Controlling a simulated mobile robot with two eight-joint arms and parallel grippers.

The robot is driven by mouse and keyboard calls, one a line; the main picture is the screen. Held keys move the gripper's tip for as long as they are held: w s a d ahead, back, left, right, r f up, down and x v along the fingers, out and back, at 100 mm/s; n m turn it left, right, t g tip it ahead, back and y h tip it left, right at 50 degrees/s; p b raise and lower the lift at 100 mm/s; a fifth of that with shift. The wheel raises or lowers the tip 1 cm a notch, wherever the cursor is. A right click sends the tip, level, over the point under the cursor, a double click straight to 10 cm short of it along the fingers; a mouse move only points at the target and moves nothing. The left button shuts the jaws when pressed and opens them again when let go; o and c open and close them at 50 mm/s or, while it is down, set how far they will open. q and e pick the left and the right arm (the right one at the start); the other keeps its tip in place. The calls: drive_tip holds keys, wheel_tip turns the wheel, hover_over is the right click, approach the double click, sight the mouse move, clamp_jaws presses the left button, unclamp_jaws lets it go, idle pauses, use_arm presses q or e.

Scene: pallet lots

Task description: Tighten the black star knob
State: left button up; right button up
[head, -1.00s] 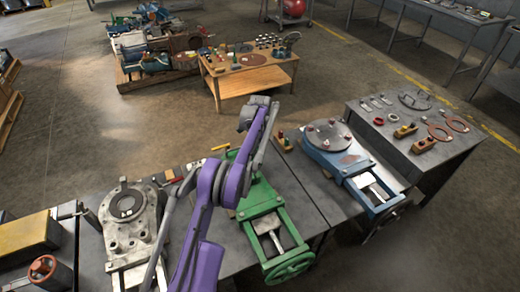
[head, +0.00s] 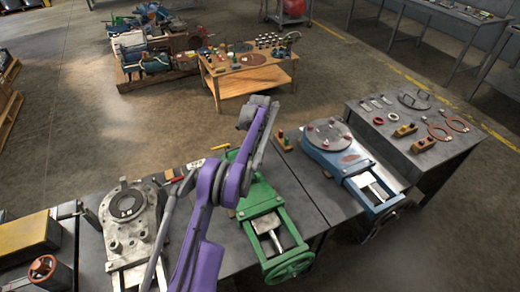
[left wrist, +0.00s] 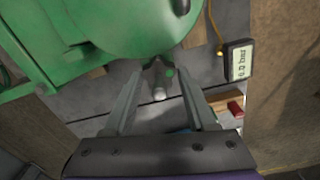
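In the left wrist view, a small dark, lobed part (left wrist: 157,73) with a pale metal stub below it lies between my fingertips, beside the green machine body (left wrist: 120,30). It may be the black star knob, but it is too small and dim to be sure. My left gripper (left wrist: 158,78) is open, its two fingers spread on either side of that part with gaps showing. In the head view, my purple arm reaches over the green vise-like fixture (head: 264,200) and hides its far end; the gripper's fingers cannot be made out there. My right gripper is not in view.
A gauge reading in bar (left wrist: 239,62) with a yellow cable is close on the right. A blue fixture (head: 350,170) stands right of the green one, and a grey flanged fixture (head: 125,235) left. A wooden table (head: 250,80) stands behind, across open floor.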

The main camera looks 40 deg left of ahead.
use_arm(q)
drive_tip(key=shift+o, duration=1.4)
wheel_tip(320, 180, up, 11)
drive_tip(key=shift+f+p, duration=0.1)
drive_tip(key=shift+p, duration=0.3)
drive_tip(key=shift+d, duration=0.1)
